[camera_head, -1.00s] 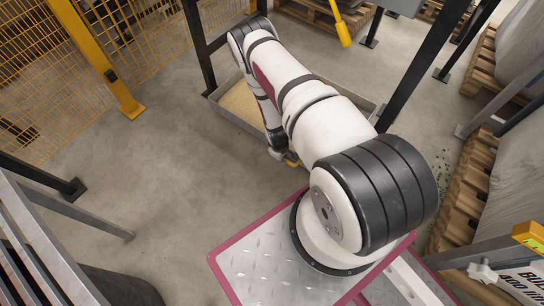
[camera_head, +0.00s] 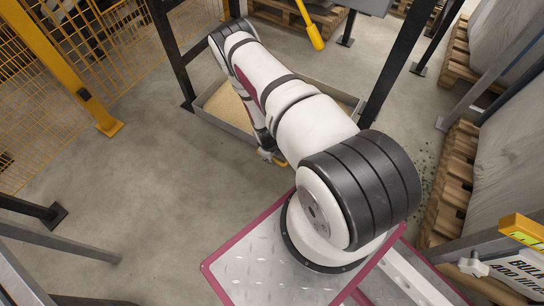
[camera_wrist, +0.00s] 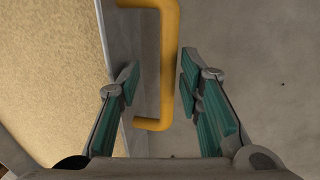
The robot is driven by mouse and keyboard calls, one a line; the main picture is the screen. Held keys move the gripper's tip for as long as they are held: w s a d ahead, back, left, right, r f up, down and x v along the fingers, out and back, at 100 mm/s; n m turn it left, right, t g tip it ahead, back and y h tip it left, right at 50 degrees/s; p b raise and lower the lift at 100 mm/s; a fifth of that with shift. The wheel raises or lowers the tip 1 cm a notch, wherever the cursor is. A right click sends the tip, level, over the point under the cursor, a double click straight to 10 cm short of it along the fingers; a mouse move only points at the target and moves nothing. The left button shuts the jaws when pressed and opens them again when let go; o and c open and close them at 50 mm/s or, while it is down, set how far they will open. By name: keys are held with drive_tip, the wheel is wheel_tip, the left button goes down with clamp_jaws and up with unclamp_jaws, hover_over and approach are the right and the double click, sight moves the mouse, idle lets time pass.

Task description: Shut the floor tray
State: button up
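The floor tray (camera_head: 222,124) is a shallow grey metal box holding tan grainy material. It sits on the floor beneath a dark frame, its near part sticking out between two black legs. My arm hides much of it in the head view. Its yellow bar handle (camera_head: 282,162) shows only in part there; in the wrist view the handle (camera_wrist: 169,60) runs along the outside of the tray wall (camera_wrist: 112,60). My gripper (camera_wrist: 158,88) is open, with one finger on each side of the handle. The left finger is between handle and wall. A gap shows on both sides.
Black frame legs (camera_head: 172,55) (camera_head: 400,70) stand beside the tray. A yellow mesh fence (camera_head: 50,65) is at the left. Pallets (camera_head: 455,185) with large pale bags are at the right. Bare concrete lies left of my base.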

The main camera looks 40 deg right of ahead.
drive_tip(key=shift+a, duration=0.1)
drive_tip(key=v, duration=1.2)
idle(0.4)
